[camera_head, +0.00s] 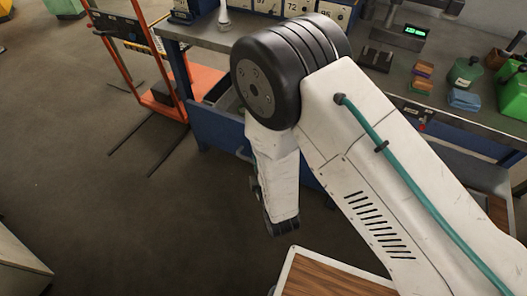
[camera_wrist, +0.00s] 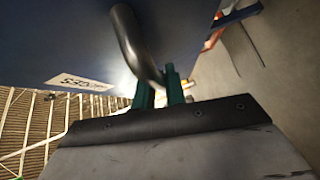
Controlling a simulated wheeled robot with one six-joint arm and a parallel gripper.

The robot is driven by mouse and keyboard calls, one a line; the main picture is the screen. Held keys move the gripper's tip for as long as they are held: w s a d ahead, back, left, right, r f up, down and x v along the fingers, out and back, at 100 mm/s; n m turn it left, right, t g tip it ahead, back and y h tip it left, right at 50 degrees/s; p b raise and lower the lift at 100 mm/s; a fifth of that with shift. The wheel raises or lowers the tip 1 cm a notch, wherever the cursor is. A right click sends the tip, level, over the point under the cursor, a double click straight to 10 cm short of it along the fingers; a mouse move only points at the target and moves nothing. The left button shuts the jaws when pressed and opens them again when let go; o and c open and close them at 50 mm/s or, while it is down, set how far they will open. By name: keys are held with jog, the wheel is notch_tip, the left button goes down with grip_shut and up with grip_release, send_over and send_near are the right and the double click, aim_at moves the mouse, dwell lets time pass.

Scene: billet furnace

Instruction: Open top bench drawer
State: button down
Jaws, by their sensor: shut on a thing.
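The blue bench drawer (camera_head: 217,131) is under the grey workbench (camera_head: 205,36) in the head view. Its front stands out from the bench, and part of its inside seems to show behind the front's top edge. In the wrist view the blue drawer front (camera_wrist: 60,35) fills the upper left, with a white label (camera_wrist: 82,82) on it. A dark curved bar handle (camera_wrist: 133,45) runs down to my gripper (camera_wrist: 160,88). The green fingers are shut on the handle. In the head view my arm hides the handle and much of the drawer.
An orange cart (camera_head: 160,100) stands close to the left of the drawer. A wood-topped surface (camera_head: 320,280) is at the bottom, near my arm. Several blocks and a green container (camera_head: 465,72) are on the bench at right.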

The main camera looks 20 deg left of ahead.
jog(key=shift+s+a, duration=0.1)
jog(key=shift+s, duration=1.5)
jog(key=c, duration=1.5)
grip_release()
jog(key=shift+o, duration=0.2)
